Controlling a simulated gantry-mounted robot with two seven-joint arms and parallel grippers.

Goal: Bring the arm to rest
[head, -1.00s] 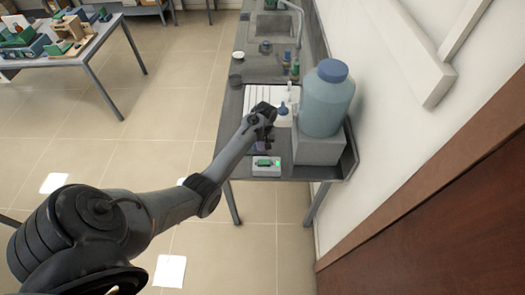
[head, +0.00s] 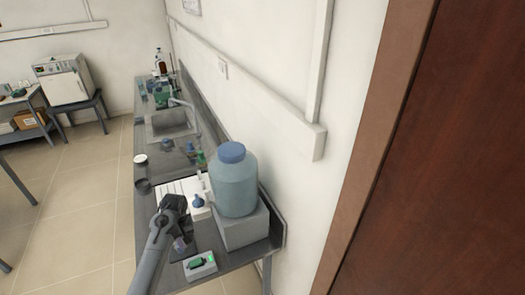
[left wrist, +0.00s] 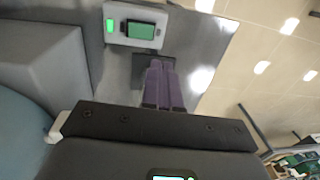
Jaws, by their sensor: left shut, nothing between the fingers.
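My left arm comes up from the bottom of the head view, and its gripper (head: 181,245) hangs over the near end of the grey bench (head: 150,212). The purple fingers (left wrist: 163,86) are together and empty in the left wrist view. They are close to a small white device with a green display (head: 200,265), which also shows at the top of the left wrist view (left wrist: 131,27). I cannot tell whether the fingertips touch the bench. My right gripper is in neither view.
A big blue-capped bottle (head: 234,184) stands on a grey block (head: 242,228) beside the gripper, near the wall. A white tray (head: 172,187) and a sink (head: 170,122) lie farther along the bench. A brown door (head: 440,150) fills the right.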

